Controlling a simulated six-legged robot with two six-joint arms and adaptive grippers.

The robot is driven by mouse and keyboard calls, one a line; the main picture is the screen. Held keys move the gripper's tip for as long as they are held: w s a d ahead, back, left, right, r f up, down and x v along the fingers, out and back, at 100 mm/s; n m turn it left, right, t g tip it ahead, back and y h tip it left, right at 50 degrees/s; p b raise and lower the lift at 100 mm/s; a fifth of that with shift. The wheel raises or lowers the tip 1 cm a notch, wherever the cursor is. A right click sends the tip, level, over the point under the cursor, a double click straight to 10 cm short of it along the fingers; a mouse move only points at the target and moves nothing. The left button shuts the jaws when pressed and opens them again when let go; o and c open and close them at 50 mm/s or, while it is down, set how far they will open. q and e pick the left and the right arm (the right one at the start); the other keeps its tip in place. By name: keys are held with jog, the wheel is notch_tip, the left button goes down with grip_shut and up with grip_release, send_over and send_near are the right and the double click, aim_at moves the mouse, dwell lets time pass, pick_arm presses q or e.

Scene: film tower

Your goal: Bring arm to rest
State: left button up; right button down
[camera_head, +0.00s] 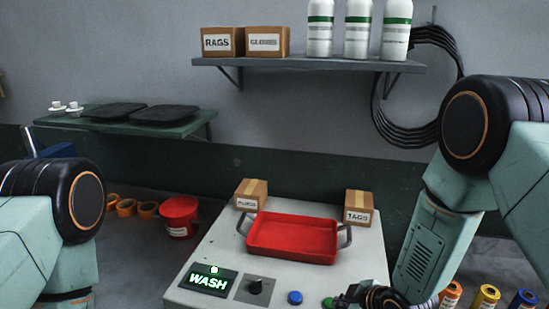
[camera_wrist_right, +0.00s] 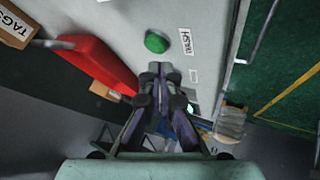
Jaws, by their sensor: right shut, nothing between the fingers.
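My right gripper (camera_wrist_right: 159,92) is shut and empty in the right wrist view, with its fingertips close to the pale counter top near a green button (camera_wrist_right: 157,42). In the head view my right arm comes down on the right, and only the wrist part of the right gripper (camera_head: 366,297) shows at the bottom edge, beside the green button (camera_head: 327,302). My left arm shows at the left edge of the head view, but its gripper is out of the picture.
A red tray (camera_head: 292,238) sits on the counter (camera_head: 215,250) between two small boxes, PLUGS (camera_head: 251,194) and TAGS (camera_head: 358,207). A lit WASH panel (camera_head: 208,280), a black knob (camera_head: 255,286) and a blue button (camera_head: 295,298) are at the front. A red bucket (camera_head: 179,217) stands left.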

jog(key=s+d+f+m+g+h, duration=0.1)
jog(key=s+d+f+m+g, duration=0.2)
jog(key=s, duration=0.8)
jog(key=s+d+f+m+g+h, duration=0.1)
jog(key=s+f+m+g, duration=0.3)
jog(key=s, duration=0.8)
jog(key=s+d+f+m+g+h, duration=0.1)
jog(key=s+d+f+m, duration=0.1)
jog(key=s+m, duration=0.65)
notch_tip(320, 180, down, 24)
jog(key=s+n+b, duration=0.1)
jog(key=n+b, duration=0.2)
jog(key=b, duration=2.1)
jog(key=shift+s+a+f+t+b, duration=0.15)
jog(key=shift+s+a+t+b, duration=0.15)
jog(key=shift+s+b, duration=0.1)
